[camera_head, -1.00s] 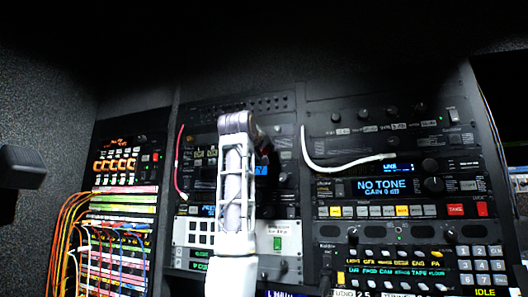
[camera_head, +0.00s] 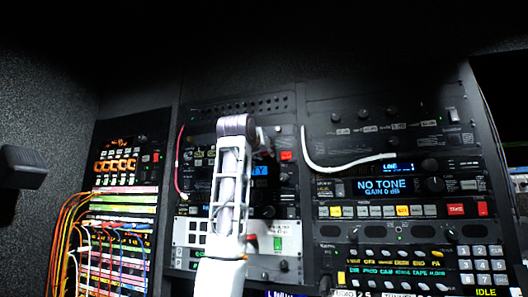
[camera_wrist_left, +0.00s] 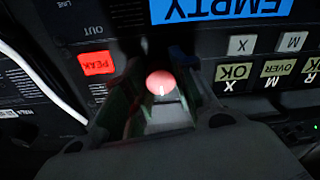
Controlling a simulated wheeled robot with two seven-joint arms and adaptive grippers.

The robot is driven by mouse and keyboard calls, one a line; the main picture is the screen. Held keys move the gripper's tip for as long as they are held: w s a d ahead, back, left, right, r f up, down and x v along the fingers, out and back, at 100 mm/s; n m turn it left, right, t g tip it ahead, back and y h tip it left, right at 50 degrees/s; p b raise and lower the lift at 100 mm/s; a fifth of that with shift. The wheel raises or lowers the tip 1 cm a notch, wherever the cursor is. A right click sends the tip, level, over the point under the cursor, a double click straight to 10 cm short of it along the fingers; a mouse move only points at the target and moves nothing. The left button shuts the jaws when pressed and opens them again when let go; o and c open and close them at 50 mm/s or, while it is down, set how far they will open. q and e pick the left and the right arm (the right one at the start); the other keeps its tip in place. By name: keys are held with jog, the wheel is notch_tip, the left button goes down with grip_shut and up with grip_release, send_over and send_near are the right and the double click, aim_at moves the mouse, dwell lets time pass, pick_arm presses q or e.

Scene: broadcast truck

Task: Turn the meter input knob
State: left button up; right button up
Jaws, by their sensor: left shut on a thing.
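My left gripper (camera_wrist_left: 158,98) is at the rack unit with the blue EMPTY display. In the left wrist view its two fingers stand on either side of a small knob with a pinkish, lit-looking round cap (camera_wrist_left: 160,83), and they are shut on it. The blue EMPTY display (camera_wrist_left: 228,8) appears upside down at the top of that view. A red PEAK lamp (camera_wrist_left: 97,64) is beside the gripper. In the head view my left wrist hides most of the knob area; part of the display (camera_head: 260,170) and the PEAK lamp (camera_head: 286,156) show. My right gripper is in neither view.
A white cable (camera_head: 330,166) hangs at the rack unit to the right, and a red cable (camera_head: 179,165) to the left. OK, OVER, X and M buttons (camera_wrist_left: 233,73) are close to the gripper. Patch cables (camera_head: 70,225) bunch at the far left.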

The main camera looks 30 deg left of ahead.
pick_arm(q)
jog(key=shift+f, duration=0.1)
jog(key=o, duration=1.1)
jog(key=shift+c, duration=0.2)
jog(key=v, duration=1.2)
dwell(0.4)
